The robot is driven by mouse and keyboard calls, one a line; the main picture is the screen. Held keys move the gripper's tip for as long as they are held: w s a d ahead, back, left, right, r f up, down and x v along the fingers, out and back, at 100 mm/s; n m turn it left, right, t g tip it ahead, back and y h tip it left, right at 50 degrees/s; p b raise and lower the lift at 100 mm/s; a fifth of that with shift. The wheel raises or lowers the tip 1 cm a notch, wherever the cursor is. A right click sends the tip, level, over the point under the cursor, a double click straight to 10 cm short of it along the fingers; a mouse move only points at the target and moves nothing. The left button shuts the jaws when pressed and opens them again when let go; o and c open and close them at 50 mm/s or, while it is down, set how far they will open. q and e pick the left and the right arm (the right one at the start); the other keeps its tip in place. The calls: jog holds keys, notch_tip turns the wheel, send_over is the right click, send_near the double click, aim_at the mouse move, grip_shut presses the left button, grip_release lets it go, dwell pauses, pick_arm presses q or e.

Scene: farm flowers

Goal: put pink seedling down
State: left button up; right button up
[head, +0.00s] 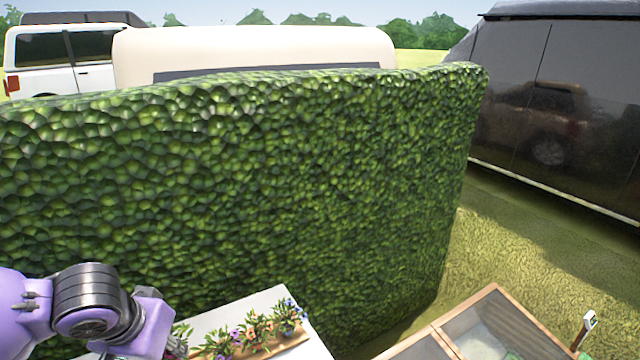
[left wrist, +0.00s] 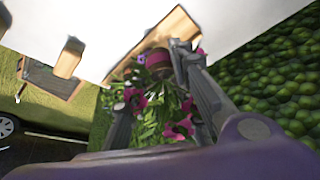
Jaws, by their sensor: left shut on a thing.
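The pink seedling (left wrist: 160,118), with pink flowers and green leaves, is between the fingers of my left gripper (left wrist: 155,80) in the left wrist view. The gripper is shut on it. In the head view, a bit of pink and green foliage (head: 177,342) shows beside my purple left arm at the bottom edge, and the fingers are hidden. The white table (head: 262,303) carries a row of seedlings (head: 256,332) with purple, pink and blue flowers. A wooden strip (left wrist: 152,42) on the table shows behind the gripper in the left wrist view. My right gripper is not in view.
A tall green hedge (head: 250,180) stands close behind the table. A wood-framed box (head: 490,325) is at the bottom right, with a small white sign (head: 588,322) beside it. Parked vehicles stand beyond the hedge and at the right. Grass lies between.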

pick_arm(q)
jog(key=w+d+r, duration=0.2)
jog(key=d+r, duration=0.1)
jog(key=d, duration=0.2)
jog(key=w+d+r, duration=0.3)
jog(key=d, duration=0.3)
jog(key=shift+w+r, duration=0.2)
jog(key=shift+w, duration=0.15)
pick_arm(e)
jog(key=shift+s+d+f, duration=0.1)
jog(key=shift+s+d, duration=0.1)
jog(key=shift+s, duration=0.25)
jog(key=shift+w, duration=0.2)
